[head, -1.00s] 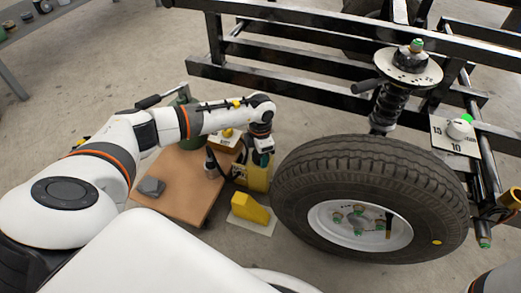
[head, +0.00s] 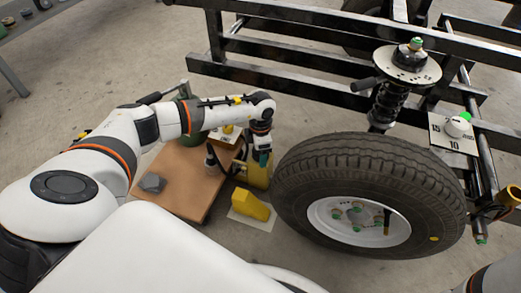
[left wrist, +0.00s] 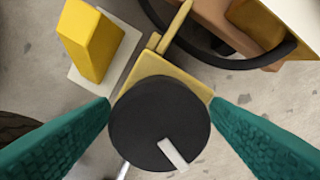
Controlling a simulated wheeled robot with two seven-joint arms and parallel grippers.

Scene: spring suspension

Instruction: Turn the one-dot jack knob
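A round black knob (left wrist: 160,122) with one white bar mark sits on a yellow jack body (left wrist: 150,66) in the left wrist view. I cannot make out a dot on it. My left gripper (left wrist: 161,102) is open, with a green padded finger on each side of the knob; I cannot tell whether either finger touches it. In the head view my left gripper (head: 262,158) points down over the yellow jack (head: 258,177) beside the tire, and hides the knob. My right gripper is not in view.
A yellow wedge (head: 249,204) on a pale plate stands beside the jack. The tire (head: 290,190) is close on the right. A brown board (head: 185,195) with a grey block (head: 152,183) lies left. The black frame and spring strut (head: 387,103) rise behind.

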